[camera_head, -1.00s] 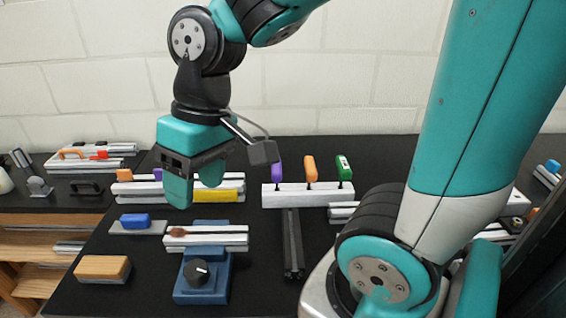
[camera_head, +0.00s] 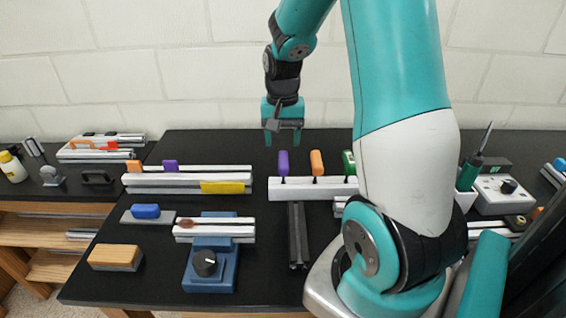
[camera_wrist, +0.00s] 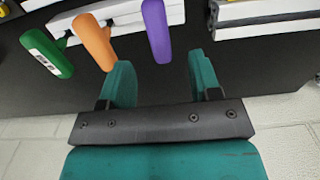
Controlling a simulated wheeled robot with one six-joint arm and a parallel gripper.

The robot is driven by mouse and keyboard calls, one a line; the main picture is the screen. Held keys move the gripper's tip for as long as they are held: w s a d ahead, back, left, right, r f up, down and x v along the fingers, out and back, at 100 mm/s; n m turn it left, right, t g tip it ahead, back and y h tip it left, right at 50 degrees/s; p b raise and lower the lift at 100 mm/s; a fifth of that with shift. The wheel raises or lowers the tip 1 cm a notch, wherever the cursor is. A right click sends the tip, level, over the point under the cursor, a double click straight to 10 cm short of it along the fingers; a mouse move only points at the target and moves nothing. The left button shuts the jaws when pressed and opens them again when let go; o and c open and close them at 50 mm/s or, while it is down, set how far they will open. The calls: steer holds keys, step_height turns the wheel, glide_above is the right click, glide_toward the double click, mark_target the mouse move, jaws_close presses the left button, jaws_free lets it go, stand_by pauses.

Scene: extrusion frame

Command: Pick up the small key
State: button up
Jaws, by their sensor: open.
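Three keys with coloured handles stand upright in a pale rail (camera_head: 305,190): purple (camera_head: 283,162), orange (camera_head: 317,162) and green (camera_head: 348,162), the last partly hidden by my arm. I cannot tell by size which is the small key. In the wrist view the purple handle (camera_wrist: 157,30) is just beyond the fingertips, roughly in line with the gap, with the orange handle (camera_wrist: 95,42) and green handle (camera_wrist: 46,54) to its left. My gripper (camera_head: 282,140) is open and empty, behind and above the purple handle; it also shows in the wrist view (camera_wrist: 161,72).
A dark extrusion bar (camera_head: 298,235) runs forward from the rail. A blue fixture (camera_head: 210,265) with a knob holds a pale bar at front left. More rails with a yellow strip (camera_head: 222,187) lie left. A wall stands behind the table.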

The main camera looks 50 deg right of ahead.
mark_target(284, 158)
steer(key=shift+s+d+f+p, duration=0.1)
steer(key=shift+f+p, duration=0.65)
steer(key=shift+f, duration=2.85)
steer(key=shift+f, duration=0.25)
steer(key=shift+c, duration=0.4)
steer(key=c, duration=0.9)
